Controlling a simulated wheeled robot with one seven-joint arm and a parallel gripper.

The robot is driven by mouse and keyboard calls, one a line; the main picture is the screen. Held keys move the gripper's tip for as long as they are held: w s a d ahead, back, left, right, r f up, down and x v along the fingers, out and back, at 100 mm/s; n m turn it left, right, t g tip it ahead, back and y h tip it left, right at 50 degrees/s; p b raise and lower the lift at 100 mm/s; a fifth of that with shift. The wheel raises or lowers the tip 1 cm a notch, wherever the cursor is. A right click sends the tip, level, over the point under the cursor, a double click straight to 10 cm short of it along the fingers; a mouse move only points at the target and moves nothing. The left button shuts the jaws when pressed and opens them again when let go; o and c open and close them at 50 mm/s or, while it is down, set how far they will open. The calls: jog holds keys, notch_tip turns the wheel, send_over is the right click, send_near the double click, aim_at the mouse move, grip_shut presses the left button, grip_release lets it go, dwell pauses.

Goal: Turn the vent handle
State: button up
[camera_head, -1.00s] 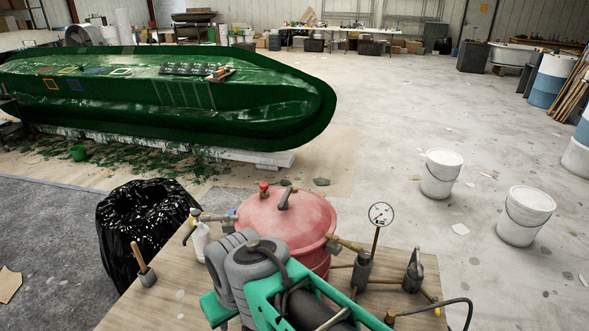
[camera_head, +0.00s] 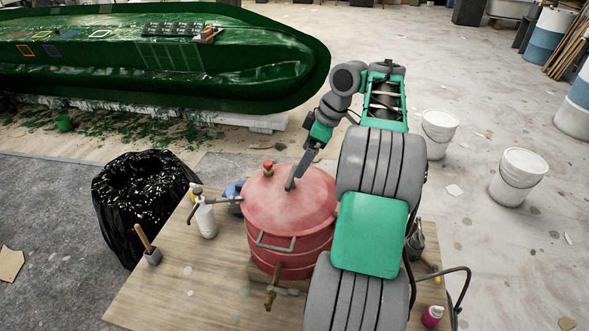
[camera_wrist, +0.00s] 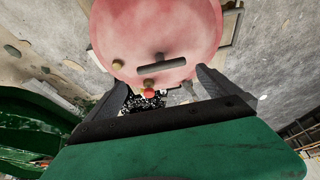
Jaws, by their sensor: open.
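A red pot (camera_head: 300,213) with a domed lid stands on the wooden table. A grey bar handle (camera_wrist: 161,66) crosses the lid in the wrist view; in the head view it shows beside my gripper. A red knob (camera_head: 267,167) and a brass fitting (camera_wrist: 118,63) also sit on the lid. No label shows which is the vent handle. A brass valve with a grey lever (camera_head: 284,291) is at the pot's front. My gripper (camera_wrist: 165,80) is open over the lid, with the bar between its fingers in the wrist view. I cannot tell whether they touch it.
A spray bottle (camera_head: 206,216) and a brush in a holder (camera_head: 150,249) stand left of the pot. A black-bagged bin (camera_head: 145,205) is beyond the table's left edge. A pink bottle (camera_head: 432,316) is at the right. White buckets (camera_head: 521,176) stand on the floor.

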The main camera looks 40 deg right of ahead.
aim_at(291, 182)
jog(key=b+x, duration=0.2)
jog(key=x, duration=0.5)
jog(key=shift+a, duration=0.15)
jog(key=c, duration=1)
